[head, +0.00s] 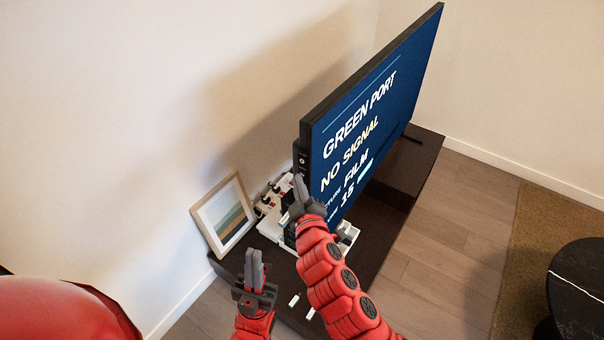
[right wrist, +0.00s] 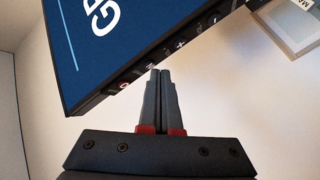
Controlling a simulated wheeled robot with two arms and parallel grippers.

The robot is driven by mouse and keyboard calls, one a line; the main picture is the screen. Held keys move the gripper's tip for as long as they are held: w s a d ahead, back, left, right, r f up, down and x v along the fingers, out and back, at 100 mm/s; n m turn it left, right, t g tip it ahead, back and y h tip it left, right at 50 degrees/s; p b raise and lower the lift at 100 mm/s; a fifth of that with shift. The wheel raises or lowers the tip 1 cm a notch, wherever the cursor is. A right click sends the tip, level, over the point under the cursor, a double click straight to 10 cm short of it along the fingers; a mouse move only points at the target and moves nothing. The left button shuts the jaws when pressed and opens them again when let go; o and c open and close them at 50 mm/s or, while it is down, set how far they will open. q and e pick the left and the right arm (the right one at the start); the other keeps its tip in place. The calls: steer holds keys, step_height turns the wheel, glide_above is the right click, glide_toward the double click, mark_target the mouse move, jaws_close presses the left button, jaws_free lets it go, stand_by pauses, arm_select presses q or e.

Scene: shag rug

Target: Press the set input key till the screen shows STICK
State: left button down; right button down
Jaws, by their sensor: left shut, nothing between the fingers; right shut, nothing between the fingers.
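A strip of keys (right wrist: 180,45) runs along the screen's side edge in the right wrist view, with a red-marked key at one end. The key labels are too small to read. My right gripper (head: 298,184) is shut and empty beside that edge. In the right wrist view its fingertips (right wrist: 160,74) point at the key strip; I cannot tell if they touch. My left gripper (head: 254,254) is shut and empty, lower left, in front of the cabinet.
The dark cabinet (head: 425,165) carries a framed picture (head: 223,214) at its left end and a white power strip (head: 268,204) behind my right gripper. Small white items (head: 295,300) lie near the cabinet's front. A round black table (head: 580,285) stands at the right on a rug.

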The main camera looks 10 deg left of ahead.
steer(key=shift+w+d, duration=0.15)
steer(key=shift+w, duration=0.1)
steer(key=shift+s, duration=0.15)
stand_by(0.4)
steer(key=shift+s+a+b, duration=0.3)
steer(key=shift+s+b, duration=0.15)
steer(key=shift+s, duration=0.1)
steer(key=s+b, duration=0.1)
steer(key=s+a+b, duration=0.1)
steer(key=s, duration=0.1)
steer(key=s+b, duration=0.1)
steer(key=shift+s+a, duration=0.35)
